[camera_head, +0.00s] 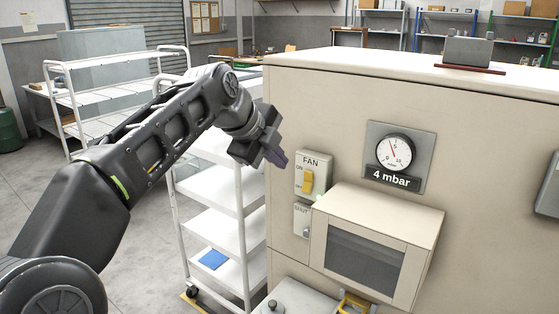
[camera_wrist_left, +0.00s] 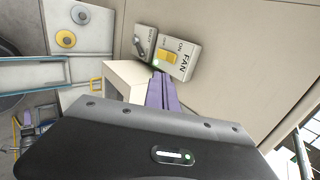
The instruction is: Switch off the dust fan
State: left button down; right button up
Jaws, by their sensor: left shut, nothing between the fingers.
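The fan switch plate (camera_head: 312,160), marked FAN and ON, is on the cream cabinet's front, with a yellow rocker (camera_head: 307,181). I cannot tell which way the rocker is tipped. A small green glow shows at the plate's lower edge. My left gripper (camera_head: 280,159) is shut and empty, just left of the plate and apart from it in the head view. In the left wrist view, its purple fingers (camera_wrist_left: 161,92) point toward the plate (camera_wrist_left: 184,50) and the yellow rocker (camera_wrist_left: 168,56); their tips overlap the plate's edge, and contact cannot be told. My right gripper is not in view.
A round gauge (camera_head: 393,152) above a "4 mbar" label sits right of the switch. A second grey plate (camera_head: 301,220) is below it. A box with a dark window (camera_head: 365,258) juts out at lower right. A white shelf cart (camera_head: 213,229) stands left of the cabinet.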

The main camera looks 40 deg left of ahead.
pick_arm(q)
jog(key=shift+s+a+f+p, duration=0.1)
jog(key=shift+a+f+p, duration=0.35)
jog(key=shift+f+p, duration=0.3)
jog(key=p, duration=0.2)
send_near(305, 187)
notch_tip(305, 187, down, 3)
jog(key=w, duration=0.1)
jog(key=w+f+p, duration=0.1)
jog(key=w, duration=0.2)
jog(key=shift+w+a+f+p, duration=0.1)
jog(key=shift+a+f+p, duration=0.05)
jog(key=shift+f+p, duration=0.15)
